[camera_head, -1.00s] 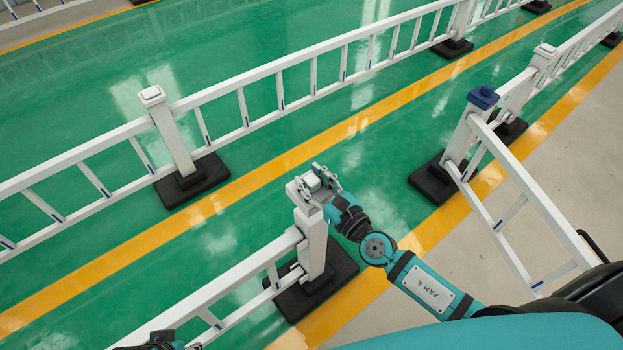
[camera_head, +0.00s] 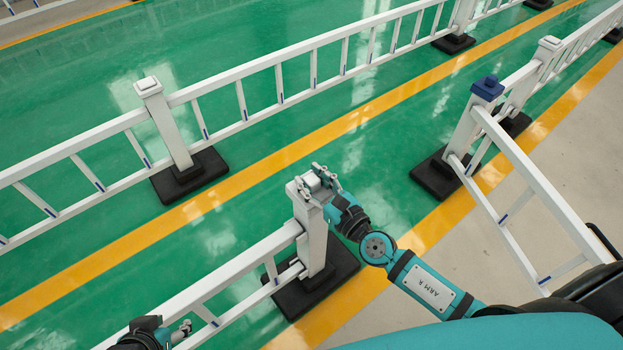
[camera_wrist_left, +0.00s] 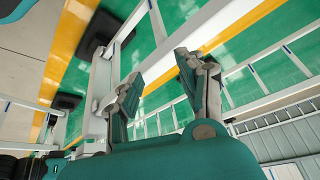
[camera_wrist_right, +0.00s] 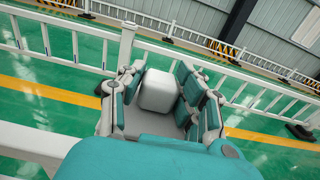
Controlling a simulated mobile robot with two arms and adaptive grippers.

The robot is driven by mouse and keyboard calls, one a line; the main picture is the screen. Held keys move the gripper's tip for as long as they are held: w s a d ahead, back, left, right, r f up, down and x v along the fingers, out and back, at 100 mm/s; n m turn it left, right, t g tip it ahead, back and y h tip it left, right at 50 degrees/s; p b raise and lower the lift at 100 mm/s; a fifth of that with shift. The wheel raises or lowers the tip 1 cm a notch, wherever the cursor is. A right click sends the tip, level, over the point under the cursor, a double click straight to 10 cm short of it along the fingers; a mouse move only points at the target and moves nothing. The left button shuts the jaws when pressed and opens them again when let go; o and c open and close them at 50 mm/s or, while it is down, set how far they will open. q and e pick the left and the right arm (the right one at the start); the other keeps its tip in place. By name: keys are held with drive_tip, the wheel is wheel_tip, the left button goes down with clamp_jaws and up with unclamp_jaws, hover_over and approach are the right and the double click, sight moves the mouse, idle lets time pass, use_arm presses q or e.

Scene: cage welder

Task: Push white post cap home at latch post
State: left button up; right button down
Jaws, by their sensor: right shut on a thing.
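The white post cap (camera_wrist_right: 158,92) is a rounded white block between the fingers of my right gripper (camera_wrist_right: 160,84) in the right wrist view. In the head view my right gripper (camera_head: 322,180) is shut on the cap (camera_head: 311,182) at the top of the white latch post (camera_head: 312,240). The post stands upright on a black base. The fingers hide the seam, so I cannot tell how far down the cap sits. My left gripper (camera_head: 181,332) is at the lower left, by the near rail. Its fingers are apart and empty in the left wrist view (camera_wrist_left: 158,68).
A white railing (camera_head: 300,75) with a white-capped post (camera_head: 165,125) runs behind. A blue-capped post (camera_head: 474,115) and gate-like panel (camera_head: 530,190) stand at the right. The near fence rail (camera_head: 240,262) meets the latch post. Green floor between the fences is clear.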

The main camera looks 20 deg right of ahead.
drive_tip(key=shift+f+b, duration=0.45)
drive_tip(key=shift+f, duration=0.1)
use_arm(q)
drive_tip(key=w+d+r+t+h, duration=0.1)
drive_tip(key=w+d+r+t, duration=0.1)
drive_tip(key=w, duration=0.4)
drive_tip(key=shift+r+t+b, duration=0.3)
drive_tip(key=shift+r+t, duration=0.1)
drive_tip(key=shift+t, duration=0.4)
use_arm(e)
drive_tip(key=shift+f, duration=0.25)
drive_tip(key=shift+f, duration=0.2)
drive_tip(key=shift+f, duration=0.4)
drive_tip(key=shift+f, duration=0.35)
drive_tip(key=shift+f, duration=0.25)
drive_tip(key=shift+f, duration=0.2)
drive_tip(key=shift+f, duration=0.4)
